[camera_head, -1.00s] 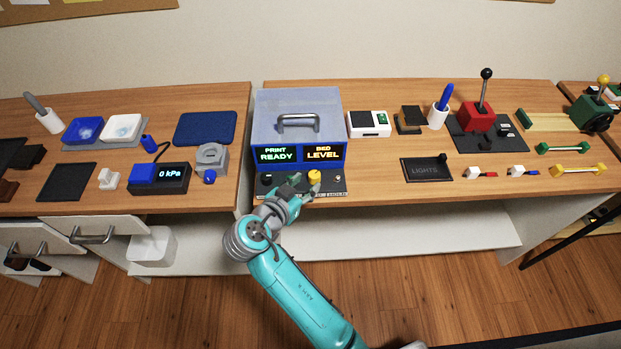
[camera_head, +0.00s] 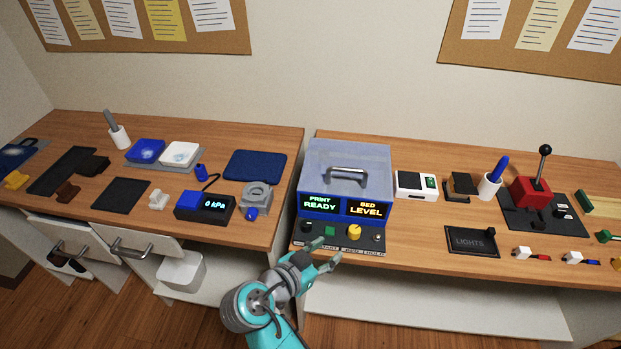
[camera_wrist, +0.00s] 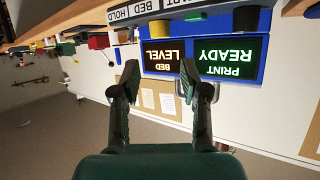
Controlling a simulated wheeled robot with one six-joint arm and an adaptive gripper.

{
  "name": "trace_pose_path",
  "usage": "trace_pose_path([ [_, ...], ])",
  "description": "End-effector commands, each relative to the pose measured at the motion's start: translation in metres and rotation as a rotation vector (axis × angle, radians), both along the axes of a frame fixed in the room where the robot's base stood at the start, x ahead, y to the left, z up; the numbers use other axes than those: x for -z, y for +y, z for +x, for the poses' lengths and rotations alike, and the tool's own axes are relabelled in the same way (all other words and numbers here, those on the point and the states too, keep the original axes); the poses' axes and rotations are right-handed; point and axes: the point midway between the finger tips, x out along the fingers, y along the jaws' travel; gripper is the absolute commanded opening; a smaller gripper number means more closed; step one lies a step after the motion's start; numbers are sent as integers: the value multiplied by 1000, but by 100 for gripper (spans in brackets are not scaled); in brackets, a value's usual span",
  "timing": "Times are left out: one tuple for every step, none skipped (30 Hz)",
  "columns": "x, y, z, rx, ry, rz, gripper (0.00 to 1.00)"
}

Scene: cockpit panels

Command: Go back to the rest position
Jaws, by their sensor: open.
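My gripper (camera_head: 325,262) is open and empty in the head view, in front of the table's front edge, just below the control strip of the blue printer box. In the wrist view, its two fingers (camera_wrist: 155,80) stand apart with nothing between them. The printer box (camera_head: 345,165) has a clear lid with a handle, and its screens read "PRINT READY" and "BED LEVEL". Its control strip has a green button (camera_head: 330,231), a yellow knob (camera_head: 354,231) and a black knob (camera_head: 306,227). The wrist view shows the screens (camera_wrist: 205,58) upside down. The gripper appears apart from the controls.
A LIGHTS panel (camera_head: 472,240) and a red lever block (camera_head: 531,191) are at the right. A white shelf (camera_head: 440,305) lies under the table.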

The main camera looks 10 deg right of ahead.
Motion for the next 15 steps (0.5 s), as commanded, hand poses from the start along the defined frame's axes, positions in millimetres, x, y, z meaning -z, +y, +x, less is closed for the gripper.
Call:
trace_pose_path([
  [0,0,0,0,0,0,44],
  [0,0,0,0,0,0,44],
  [0,0,0,0,1,-1,44],
  [1,-1,0,-3,3,-1,44],
  [3,-2,0,-8,5,-3,44],
  [6,-4,-1,-19,12,-7,44],
  [10,-7,-2,-31,20,-11,44],
  [15,-10,-3,-47,31,-18,44],
  [23,-15,-5,-74,48,-28,44],
  [30,-19,-7,-99,62,-35,44],
  [37,-24,-9,-127,78,-44,44],
  [47,-30,-13,-166,100,-54,44],
  [56,-34,-16,-199,117,-61,44],
  [63,-39,-20,-232,133,-68,44],
  [74,-44,-25,-276,154,-76,44],
])
